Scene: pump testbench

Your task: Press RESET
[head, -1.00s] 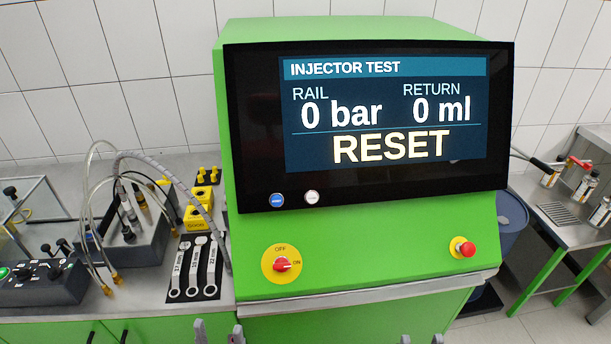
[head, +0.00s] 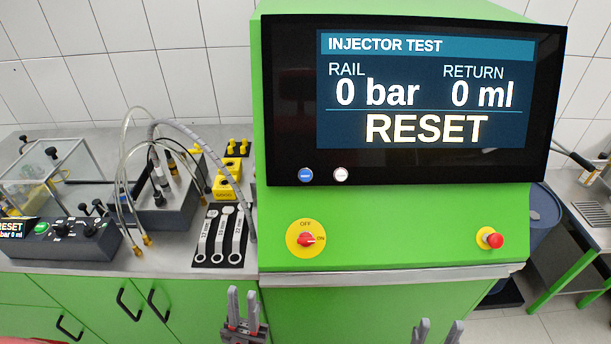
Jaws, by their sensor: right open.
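The screen (head: 430,95) on the green test bench shows INJECTOR TEST, 0 bar, 0 ml and a large word RESET. On its lower bezel are a blue button (head: 305,175) and a white button (head: 341,175); their small labels are too small to read. A control box (head: 70,240) at the left carries a green button (head: 42,228) and a small display (head: 11,228) reading RESET. My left gripper (head: 242,293) is low in front of the bench, below the wrenches, its fingers a little apart and empty. My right gripper (head: 440,324) is open and empty at the bottom edge.
A red rotary switch (head: 306,240) and a red emergency knob (head: 490,238) sit on the green front. Hoses (head: 127,180), wrenches (head: 220,235) and yellow blocks (head: 228,178) crowd the left worktop. A blue drum (head: 540,215) stands at the right.

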